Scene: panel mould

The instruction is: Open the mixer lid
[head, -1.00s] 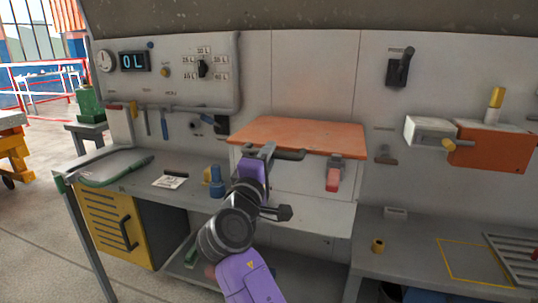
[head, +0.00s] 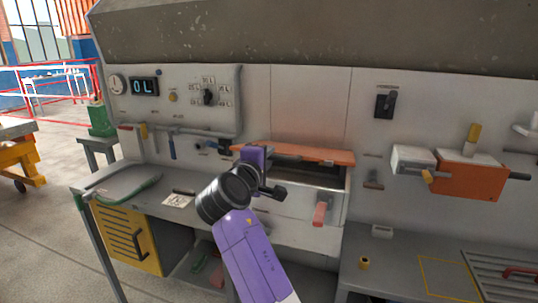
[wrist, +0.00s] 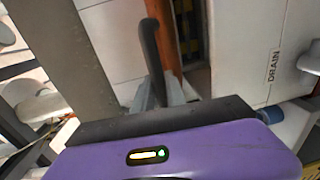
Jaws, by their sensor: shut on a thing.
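The orange mixer lid (head: 310,153) is tilted up at its front edge, with a dark gap between it and the white mixer box (head: 290,203). My gripper (wrist: 160,92) is shut on the lid's dark handle (wrist: 150,45), which rises between its fingers in the wrist view. In the head view my purple and black wrist stands in front of the lid's left part and hides the fingertips. The lid's edge shows as an orange strip (wrist: 165,25) beside the handle in the wrist view.
A red latch (head: 320,213) hangs on the box front. A white and orange unit (head: 470,178) juts from the wall at right. A control panel (head: 185,95) is on the wall at left. The bench (head: 125,183) holds a green hose and a paper.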

